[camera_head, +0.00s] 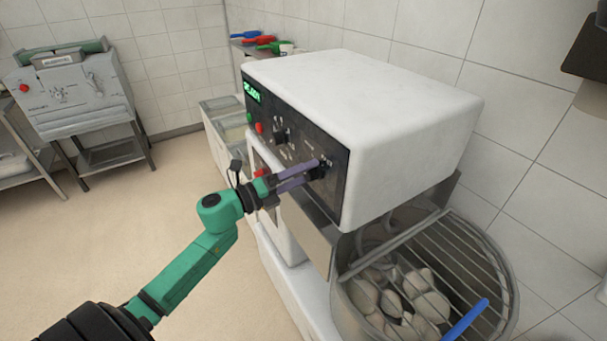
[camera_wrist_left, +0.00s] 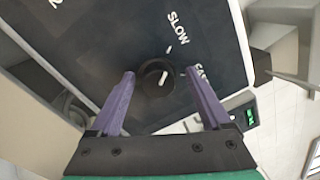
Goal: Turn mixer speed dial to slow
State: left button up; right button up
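The mixer (camera_head: 400,110) is a white housing with a dark control panel on its left side. My left gripper (camera_head: 322,166) is at the lower right part of this panel, its two purple fingers pointing at the speed dial. In the left wrist view the black round dial (camera_wrist_left: 151,82) lies between the open fingertips (camera_wrist_left: 160,75), with a gap visible on each side. Its white mark leans to the upper right, roughly toward the tick under the SLOW label (camera_wrist_left: 178,28). The FAST label (camera_wrist_left: 200,72) is partly hidden by the right-hand finger. My right gripper is out of view.
A second black knob (camera_head: 281,135), red and green buttons and a green display (camera_head: 252,92) are on the panel. Below is the mixer bowl (camera_head: 350,300) with dough lumps, a wire guard (camera_head: 470,255) and a blue tool (camera_head: 464,320).

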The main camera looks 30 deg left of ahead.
pick_arm(q)
jog(key=shift+s+f, duration=0.15)
jog(key=r+b+v, duration=0.1)
jog(key=b+v, duration=0.3)
jog(key=v, duration=1)
jog(key=shift+f+b, duration=0.35)
jog(key=shift+b, duration=0.05)
jog(key=shift+s+a, duration=0.15)
